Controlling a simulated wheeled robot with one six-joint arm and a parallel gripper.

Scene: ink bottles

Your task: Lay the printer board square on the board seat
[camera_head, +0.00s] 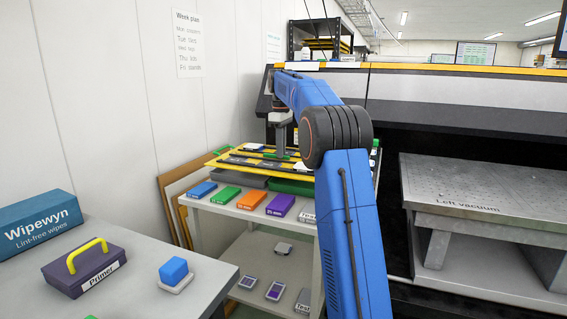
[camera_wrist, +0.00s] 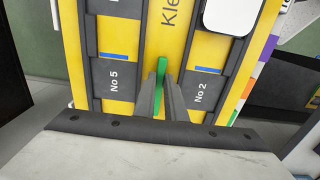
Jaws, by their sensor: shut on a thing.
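My gripper (camera_wrist: 161,90) points down over a yellow board (camera_wrist: 130,90) on top of the cart. Its two grey fingers are shut on a narrow green piece (camera_wrist: 161,72). The green piece stands in the yellow strip between dark slots marked "No 5" (camera_wrist: 113,85) and "No 2" (camera_wrist: 201,95). In the head view, my gripper (camera_head: 282,153) is above the yellow and dark board (camera_head: 240,160). I cannot tell whether the green piece is fixed to that board. No separate printer board or board seat can be clearly told apart.
The cart's shelf (camera_head: 235,208) below holds blue, green, orange and purple boxes. A grey bench (camera_head: 120,235) at left carries a wipes box (camera_head: 40,224), a Primer box (camera_head: 84,269) and a blue block (camera_head: 173,270). A metal platform (camera_head: 475,182) marked "Left vacuum" stands at right.

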